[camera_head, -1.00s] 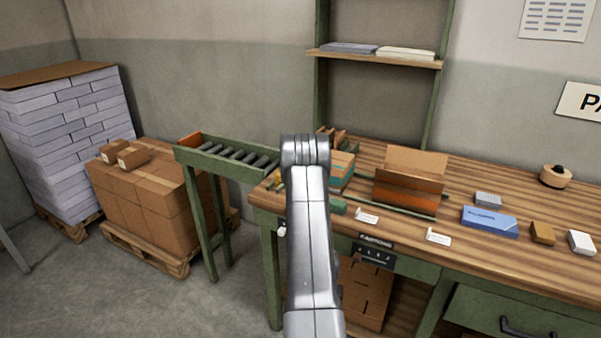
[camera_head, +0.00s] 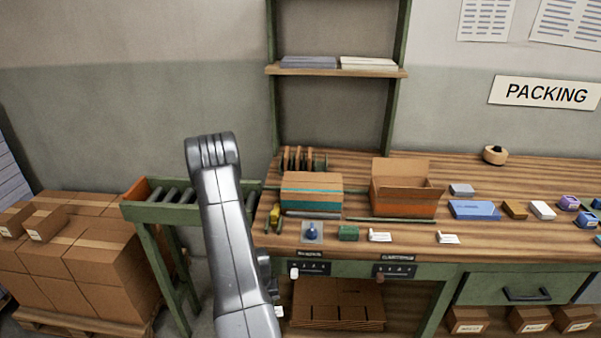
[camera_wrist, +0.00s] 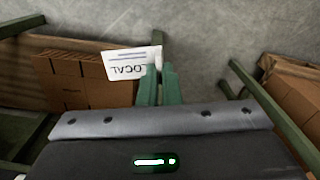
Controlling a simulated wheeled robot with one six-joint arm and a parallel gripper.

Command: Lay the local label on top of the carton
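My gripper (camera_wrist: 157,84) shows green fingers in the wrist view, closed on a white label (camera_wrist: 132,62) that reads LOCAL upside down. The label sticks out to the left of the fingertips, above the floor. In the head view my gripper is mostly hidden behind my arm, low in front of the bench; a small white piece (camera_head: 278,311) there looks like the label. A closed carton (camera_head: 311,194) with a teal band stands on the bench's left part, up and right of my gripper. An open carton (camera_head: 404,203) with raised flaps stands to its right.
A roller conveyor (camera_head: 190,211) stands left of the bench. Stacked brown boxes (camera_head: 90,250) are farther left.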

